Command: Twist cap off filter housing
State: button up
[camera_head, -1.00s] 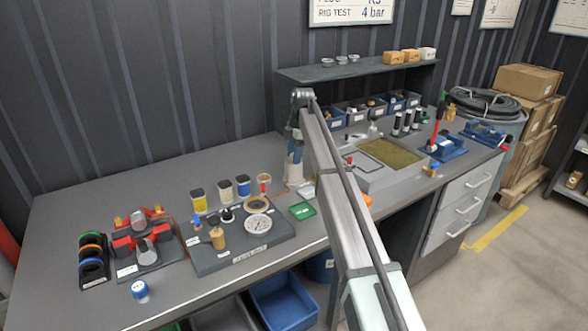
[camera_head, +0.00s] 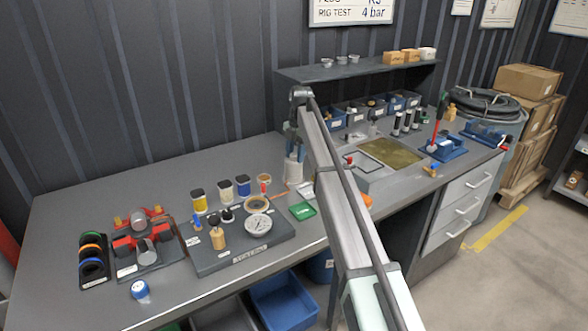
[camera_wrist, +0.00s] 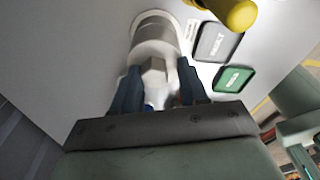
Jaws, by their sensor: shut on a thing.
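The cap looks seated at the housing's top, but I cannot tell if there is a gap. In the head view, my gripper (camera_head: 294,143) is partly hidden by my own arm.
A green tray (camera_head: 302,211) and a grey labelled pad (camera_wrist: 218,42) lie beside the housing. A yellow rounded thing (camera_wrist: 235,13) is close by in the wrist view. A grey board (camera_head: 238,251) with a gauge and parts is to the left.

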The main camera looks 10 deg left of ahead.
aim_at(295, 154)
jog(key=shift+w+d+f, duration=0.25)
jog(key=shift+d+f, duration=0.1)
jog(key=shift+f, duration=0.35)
jog(key=shift+c, duration=0.2)
jog(key=shift+w+r, duration=0.15)
jog(key=shift+r, duration=0.3)
jog(key=shift+w+a+r, duration=0.1)
jog(key=shift+r, duration=0.15)
grip_shut()
jog(key=shift+r, duration=0.75)
jog(key=shift+a+r, duration=0.2)
jog(key=shift+r, duration=0.65)
